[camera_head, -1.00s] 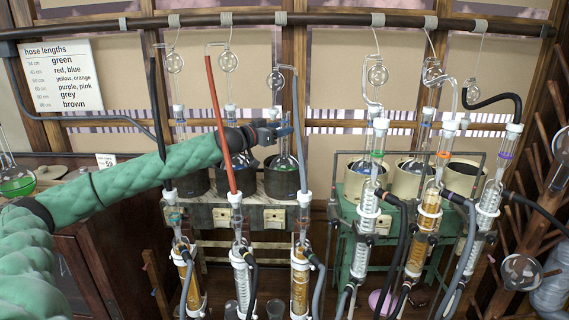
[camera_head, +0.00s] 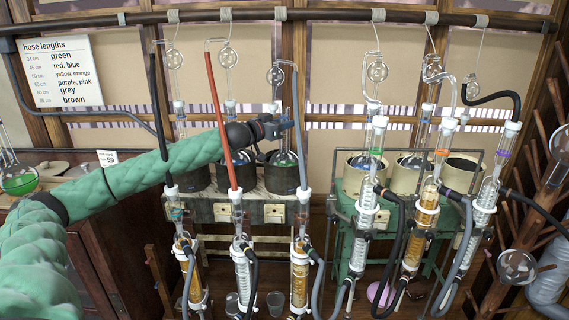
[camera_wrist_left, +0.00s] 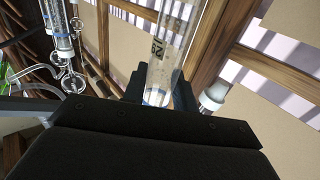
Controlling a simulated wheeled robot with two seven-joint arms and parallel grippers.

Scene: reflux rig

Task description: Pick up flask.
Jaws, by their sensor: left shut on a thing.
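The flask (camera_head: 285,158) is a clear round-bottomed glass with dark greenish liquid and a tall neck. It sits in the dark heating mantle (camera_head: 282,179) at the right of the left-hand row. My left gripper (camera_head: 284,124) is shut on the flask's neck, above the mantle. In the left wrist view the clear neck (camera_wrist_left: 168,45), with dark printed marks, stands between the two dark fingers (camera_wrist_left: 157,92). The flask's lower part is hidden by the mantle. My right gripper is not in view.
A red hose (camera_head: 217,120) hangs in front of my left arm. A grey hose (camera_head: 298,125) runs close to the right of the gripper. Condensers such as the left-hand rig's right one (camera_head: 300,280) stand in front. More mantles (camera_head: 362,172) stand at right.

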